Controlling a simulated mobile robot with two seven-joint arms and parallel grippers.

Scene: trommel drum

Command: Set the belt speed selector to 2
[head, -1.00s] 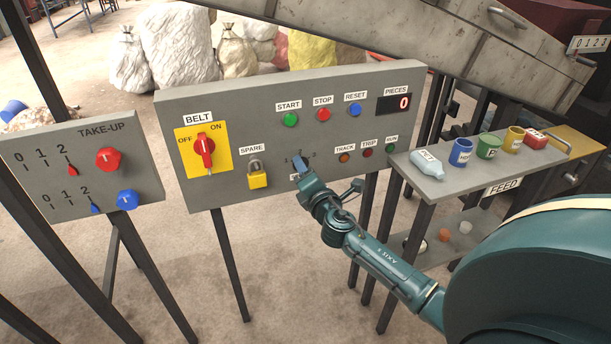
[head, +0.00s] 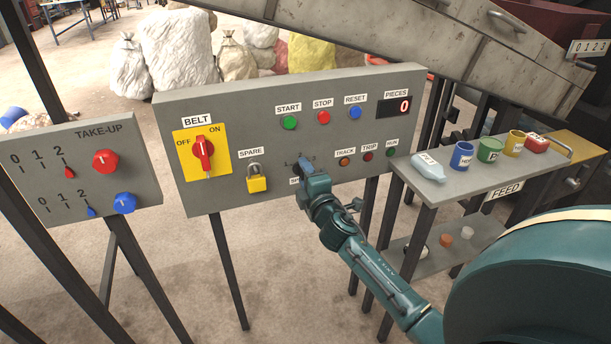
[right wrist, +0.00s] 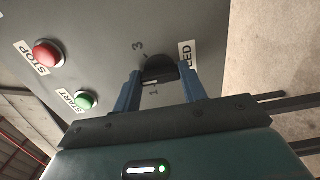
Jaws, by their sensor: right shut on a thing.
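The belt speed selector is a dark knob (right wrist: 160,66) low on the grey control panel (head: 240,105). My left gripper is not in view.
A yellow padlock (head: 257,178) hangs left of the selector, beside the red belt switch (head: 203,152). Start (head: 290,122), stop (head: 323,117) and reset (head: 354,112) buttons sit above. A feed shelf (head: 462,178) with a bottle and cups stands at right.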

